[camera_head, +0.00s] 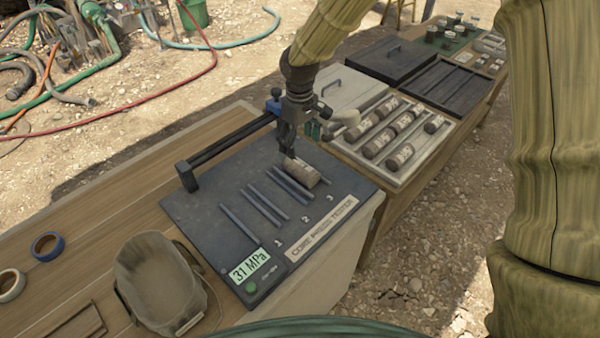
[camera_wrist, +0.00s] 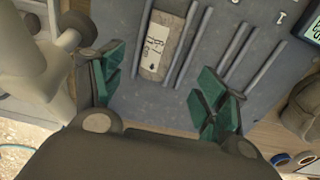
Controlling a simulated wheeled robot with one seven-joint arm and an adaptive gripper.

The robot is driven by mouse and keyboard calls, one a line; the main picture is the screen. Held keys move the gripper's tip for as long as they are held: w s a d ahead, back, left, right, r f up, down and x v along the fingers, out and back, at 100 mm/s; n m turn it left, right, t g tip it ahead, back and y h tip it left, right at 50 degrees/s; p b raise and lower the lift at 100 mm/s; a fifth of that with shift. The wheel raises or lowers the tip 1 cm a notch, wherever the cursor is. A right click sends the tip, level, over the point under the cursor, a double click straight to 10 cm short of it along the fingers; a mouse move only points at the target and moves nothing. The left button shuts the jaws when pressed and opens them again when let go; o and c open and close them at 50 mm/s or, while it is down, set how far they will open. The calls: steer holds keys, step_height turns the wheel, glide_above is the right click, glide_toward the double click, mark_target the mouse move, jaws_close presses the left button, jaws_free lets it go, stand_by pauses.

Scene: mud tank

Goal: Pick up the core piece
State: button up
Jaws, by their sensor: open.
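The core piece (camera_head: 303,173) is a brown-grey cylinder with a white label. It lies on its side on the dark core press tester (camera_head: 215,185), between the rails of the slot nearest the 3 mark. In the wrist view the core piece (camera_wrist: 160,45) lies between two grey rods, its label facing up with handwriting too small to read. My gripper (camera_head: 288,143) is above the tester, close to the core's far end. In the wrist view my gripper (camera_wrist: 162,82) is open, its green-padded fingers spread on either side of the core's line and holding nothing.
A tray (camera_head: 397,178) of several labelled cores stands right of the tester. A dark frame (camera_head: 228,145) rises along the tester's back edge. The tester's display (camera_head: 250,264) reads 31 MPa. A worn bucket-like container (camera_head: 160,280) and tape rolls (camera_head: 47,246) are at front left.

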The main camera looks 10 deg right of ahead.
mark_target(301, 164)
steer(key=shift+f+p, duration=0.6)
steer(key=shift+f, duration=2.15)
steer(key=shift+s+d+f+p, duration=0.15)
steer(key=shift+f+p, duration=0.75)
steer(key=shift+f, duration=1.7)
steer(key=shift+c, duration=0.2)
jaws_close()
